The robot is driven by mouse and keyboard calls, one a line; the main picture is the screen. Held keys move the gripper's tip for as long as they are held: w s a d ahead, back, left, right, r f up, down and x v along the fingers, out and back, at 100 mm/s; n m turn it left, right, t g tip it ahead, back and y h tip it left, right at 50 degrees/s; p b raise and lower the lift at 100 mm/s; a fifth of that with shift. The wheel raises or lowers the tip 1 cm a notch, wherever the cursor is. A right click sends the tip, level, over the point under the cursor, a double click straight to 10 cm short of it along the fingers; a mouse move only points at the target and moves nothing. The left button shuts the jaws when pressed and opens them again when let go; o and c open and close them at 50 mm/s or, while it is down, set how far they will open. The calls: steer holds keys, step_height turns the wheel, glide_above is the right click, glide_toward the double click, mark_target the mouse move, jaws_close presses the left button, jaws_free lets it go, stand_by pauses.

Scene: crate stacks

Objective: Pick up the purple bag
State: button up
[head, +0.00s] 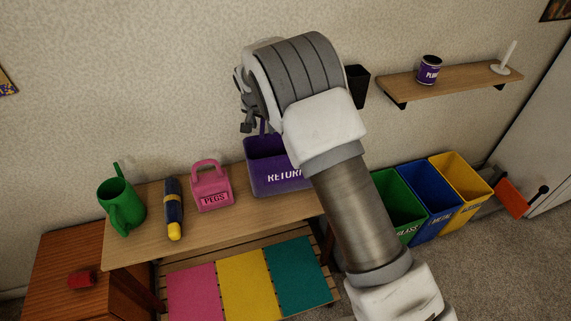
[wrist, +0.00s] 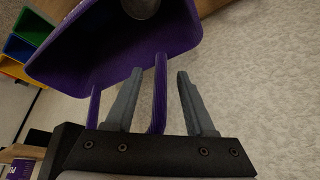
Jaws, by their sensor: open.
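The purple bag (head: 263,178) is an open-topped tub with a raised handle and white lettering starting "RETUR". It stands upright on the wooden bench top, its right part hidden behind my arm. In the wrist view the purple bag (wrist: 120,50) fills the upper left, with a round grey object inside. One strand of its handle (wrist: 159,95) passes between my two fingers, with a gap to the right finger. Another strand is left of the left finger. My gripper (wrist: 160,73) is open; in the head view my gripper (head: 247,126) is small and partly hidden above the bag.
On the bench (head: 160,232) stand a pink pegs bag (head: 211,190), a blue-yellow torch (head: 173,210) and a green watering can (head: 121,206). Green, blue and yellow bins (head: 430,200) stand right of my arm. A wall shelf (head: 450,80) and black holder (head: 357,87) are behind.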

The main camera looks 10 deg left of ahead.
steer(key=shift+x, duration=0.75)
jaws_close()
steer(key=shift+r, duration=0.1)
stand_by(0.8)
